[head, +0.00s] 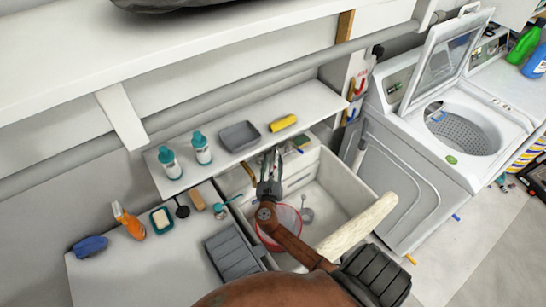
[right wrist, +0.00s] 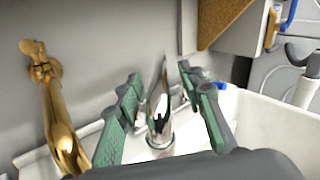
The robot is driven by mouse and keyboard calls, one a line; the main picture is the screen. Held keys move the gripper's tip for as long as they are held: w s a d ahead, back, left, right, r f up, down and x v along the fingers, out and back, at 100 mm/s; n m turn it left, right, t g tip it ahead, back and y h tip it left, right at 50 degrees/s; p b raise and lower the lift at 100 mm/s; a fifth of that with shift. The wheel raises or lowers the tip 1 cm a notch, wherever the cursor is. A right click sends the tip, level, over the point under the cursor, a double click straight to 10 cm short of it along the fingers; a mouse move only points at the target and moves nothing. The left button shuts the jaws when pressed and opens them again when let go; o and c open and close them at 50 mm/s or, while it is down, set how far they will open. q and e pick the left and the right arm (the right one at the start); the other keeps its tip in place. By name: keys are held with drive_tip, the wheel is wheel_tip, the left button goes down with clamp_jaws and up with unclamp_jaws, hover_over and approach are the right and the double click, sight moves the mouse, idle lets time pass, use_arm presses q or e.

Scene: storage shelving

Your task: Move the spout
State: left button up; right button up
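My right gripper (head: 271,160) reaches over the back of the white sink (head: 348,184). In the right wrist view, its two green-padded fingers (right wrist: 161,92) are apart, one on each side of an upright chrome fitting (right wrist: 160,128), which looks like the spout. Whether either finger touches it I cannot tell. In the head view the gripper hides most of this fitting. A brass tap (right wrist: 57,112) curves down from the wall left of the fingers. It also shows in the head view (head: 248,172), left of the gripper. My left gripper is not in view.
A shelf (head: 300,103) above the sink holds a grey tray (head: 239,136), a yellow sponge (head: 283,123) and two bottles (head: 202,148). A red-rimmed bucket (head: 291,214) stands in the sink. An orange spray bottle (head: 128,221) stands on the left counter. A washing machine (head: 440,130) is at the right.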

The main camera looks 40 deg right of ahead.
sight(273, 156)
drive_tip(key=shift+x, duration=1.75)
drive_tip(key=shift+c, duration=0.7)
clamp_jaws()
